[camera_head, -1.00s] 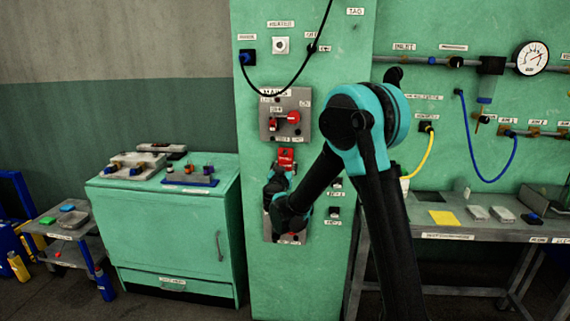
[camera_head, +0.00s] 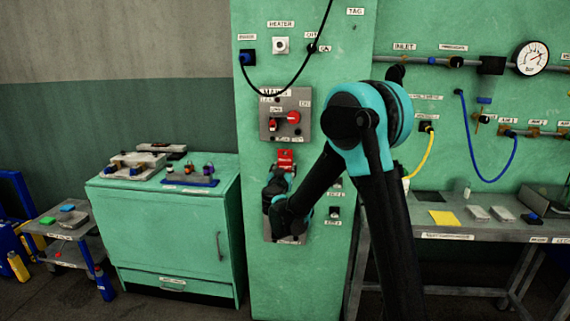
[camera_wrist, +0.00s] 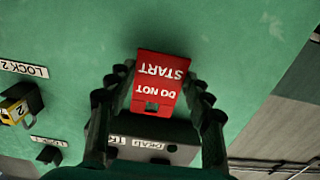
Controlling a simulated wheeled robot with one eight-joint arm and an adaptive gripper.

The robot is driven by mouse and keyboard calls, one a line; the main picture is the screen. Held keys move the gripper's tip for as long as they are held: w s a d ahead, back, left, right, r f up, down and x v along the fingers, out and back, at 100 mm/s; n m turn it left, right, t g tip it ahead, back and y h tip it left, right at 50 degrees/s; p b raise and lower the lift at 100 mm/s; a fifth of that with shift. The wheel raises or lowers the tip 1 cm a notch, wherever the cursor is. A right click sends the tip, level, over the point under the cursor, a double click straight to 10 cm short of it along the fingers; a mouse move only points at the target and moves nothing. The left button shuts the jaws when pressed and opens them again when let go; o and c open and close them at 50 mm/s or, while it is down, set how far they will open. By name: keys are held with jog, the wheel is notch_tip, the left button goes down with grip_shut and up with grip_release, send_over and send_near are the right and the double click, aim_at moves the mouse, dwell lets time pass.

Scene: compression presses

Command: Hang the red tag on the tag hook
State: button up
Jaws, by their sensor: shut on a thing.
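The red tag (camera_wrist: 158,82), printed DO NOT START, sits between the two fingers of my gripper (camera_wrist: 160,74) in the wrist view, its lettering upside down there. My gripper is shut on the tag. In the head view the red tag (camera_head: 285,156) shows just above my wrist, in front of the green panel and below the mains switch box. My gripper's fingers are mostly hidden by the arm there. A label reading TAG (camera_head: 355,11) is at the panel's top right; I cannot clearly make out the hook near it.
The grey mains box (camera_head: 271,126) with a red handle is just above the tag. A black cable (camera_head: 300,75) loops across the upper panel. A green cabinet (camera_head: 165,240) stands at left, a grey workbench (camera_head: 480,229) at right. A yellow lock (camera_wrist: 14,110) shows in the wrist view.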

jog(key=shift+s, duration=1.3)
jog(key=shift+s, duration=0.35)
jog(key=shift+s, duration=0.15)
send_near(285, 166)
jog(key=shift+s+r, duration=0.1)
jog(key=shift+s, duration=0.1)
dwell(0.5)
dwell(0.9)
